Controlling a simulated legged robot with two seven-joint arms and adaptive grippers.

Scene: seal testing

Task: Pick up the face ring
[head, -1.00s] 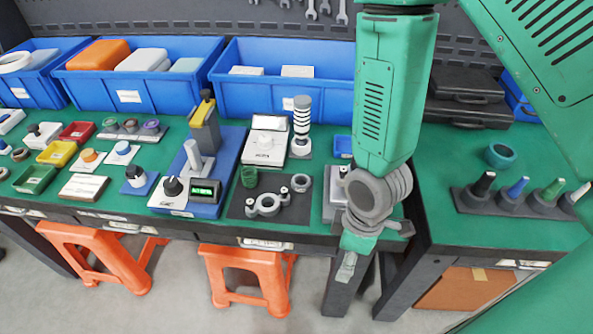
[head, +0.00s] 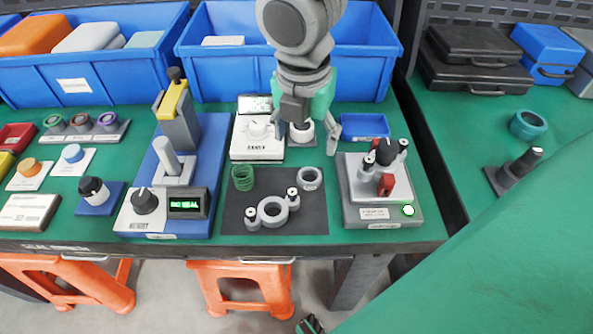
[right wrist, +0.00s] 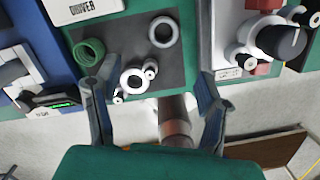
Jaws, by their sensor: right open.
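A grey ring (head: 310,178), which looks like the face ring, lies flat at the upper right of a dark mat (head: 285,228) on the green bench. It also shows in the right wrist view (right wrist: 163,32), beyond my fingers. A grey two-lobed flange with a round opening (head: 271,211) and a green coil (head: 242,177) share the mat. My left gripper is not in view.
A grey fixture with knobs (head: 382,190) stands right of the mat. A blue tester (head: 178,190) stands left, and a white scale-like device (head: 257,138) behind. Blue bins (head: 365,60) line the back. The bench's front edge is close to the mat.

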